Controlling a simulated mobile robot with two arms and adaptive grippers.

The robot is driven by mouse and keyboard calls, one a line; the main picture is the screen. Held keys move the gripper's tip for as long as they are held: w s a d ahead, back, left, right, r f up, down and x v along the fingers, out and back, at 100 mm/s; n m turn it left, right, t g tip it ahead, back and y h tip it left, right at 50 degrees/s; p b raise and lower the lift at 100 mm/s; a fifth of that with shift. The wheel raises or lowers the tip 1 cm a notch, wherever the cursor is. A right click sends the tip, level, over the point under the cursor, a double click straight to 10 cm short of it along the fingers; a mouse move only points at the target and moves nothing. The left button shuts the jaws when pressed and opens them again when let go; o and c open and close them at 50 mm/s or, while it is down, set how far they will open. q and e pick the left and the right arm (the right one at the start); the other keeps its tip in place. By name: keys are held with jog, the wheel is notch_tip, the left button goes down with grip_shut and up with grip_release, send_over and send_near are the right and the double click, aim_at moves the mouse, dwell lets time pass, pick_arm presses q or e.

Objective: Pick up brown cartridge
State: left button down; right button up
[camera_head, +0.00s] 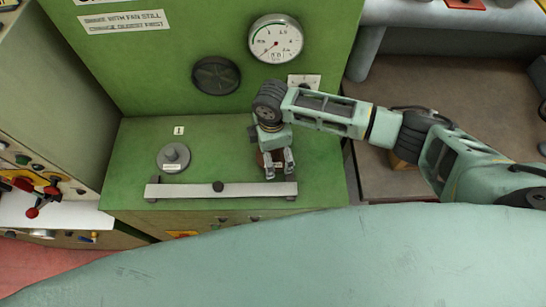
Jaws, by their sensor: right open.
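A small reddish-brown thing, which looks like the brown cartridge (260,160), is on the green cabinet top (220,140), mostly hidden behind my right gripper. My right gripper (279,174) points down over the right part of that top with its two fingers apart. The fingers are close in front of the brown thing; I cannot tell whether they touch it. My left gripper is not in view.
A grey bar (240,190) with a dark knob runs along the cabinet's front edge, close to the fingers. A round grey weight-like piece (173,157) stands at the left. A gauge (276,38) is on the green back panel. The middle of the top is clear.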

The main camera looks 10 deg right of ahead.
jog(key=c, duration=2.2)
